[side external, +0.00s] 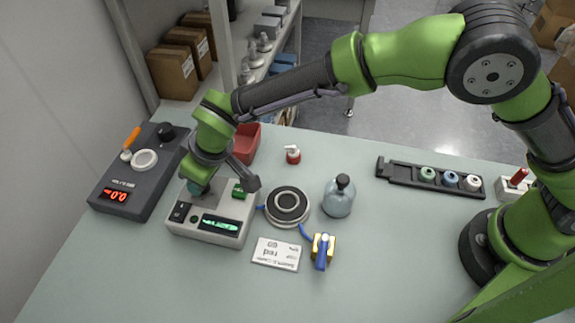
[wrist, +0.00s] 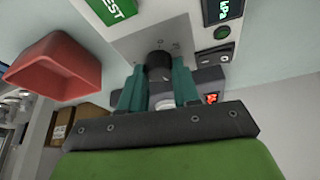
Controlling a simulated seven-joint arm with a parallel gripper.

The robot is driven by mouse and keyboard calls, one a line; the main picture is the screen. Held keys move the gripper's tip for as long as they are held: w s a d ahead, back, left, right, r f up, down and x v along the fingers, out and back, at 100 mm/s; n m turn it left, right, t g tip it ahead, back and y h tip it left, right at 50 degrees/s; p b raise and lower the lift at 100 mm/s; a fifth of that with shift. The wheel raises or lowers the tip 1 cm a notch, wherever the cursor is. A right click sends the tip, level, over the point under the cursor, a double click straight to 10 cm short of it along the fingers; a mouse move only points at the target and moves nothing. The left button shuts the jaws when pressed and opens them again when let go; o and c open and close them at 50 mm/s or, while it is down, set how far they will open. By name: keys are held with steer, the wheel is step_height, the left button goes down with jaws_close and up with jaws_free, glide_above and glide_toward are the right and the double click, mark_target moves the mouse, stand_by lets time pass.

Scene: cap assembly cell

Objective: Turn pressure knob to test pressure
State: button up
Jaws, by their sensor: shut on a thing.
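The pressure tester, a light grey box (side external: 208,232) with a lit green display (side external: 220,223), sits on the left part of the table. Its black knob (wrist: 158,66) shows in the wrist view between the teal fingers of my gripper (wrist: 158,80). My gripper is shut on the knob from above, one finger on each side. In the side view my gripper (side external: 196,188) is over the tester's back left part and hides the knob. The display also shows partly in the wrist view (wrist: 222,9), cut off by the edge, so its reading cannot be told.
Left of the tester stands a dark box (side external: 118,195) with a red display reading 0.0. A red bin (side external: 246,140) is behind my gripper. A round black-topped disc (side external: 287,205), a bottle (side external: 339,198) and a blue-handled valve (side external: 322,250) stand to the right.

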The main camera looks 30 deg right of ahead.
steer(key=o, duration=1.1)
steer(key=shift+c, duration=0.2)
steer(key=v, duration=1.6)
steer(key=shift+r, duration=0.4)
steer(key=shift+s+f, duration=0.1)
steer(key=s+d+r+m+t, duration=0.1)
steer(key=s+d+m, duration=0.2)
steer(key=d, duration=0.8)
steer(key=s+d+r+m+t, duration=0.1)
steer(key=s+d+m, duration=0.3)
steer(key=d, duration=0.8)
steer(key=s+d+r+m+t, duration=0.1)
steer(key=s+d, duration=0.4)
steer(key=d, duration=0.7)
steer(key=r+m, duration=0.1)
steer(key=m, duration=0.1)
steer(key=shift+s+m+h, duration=0.3)
steer(key=shift+s+m, duration=0.05)
steer(key=shift+m, duration=0.05)
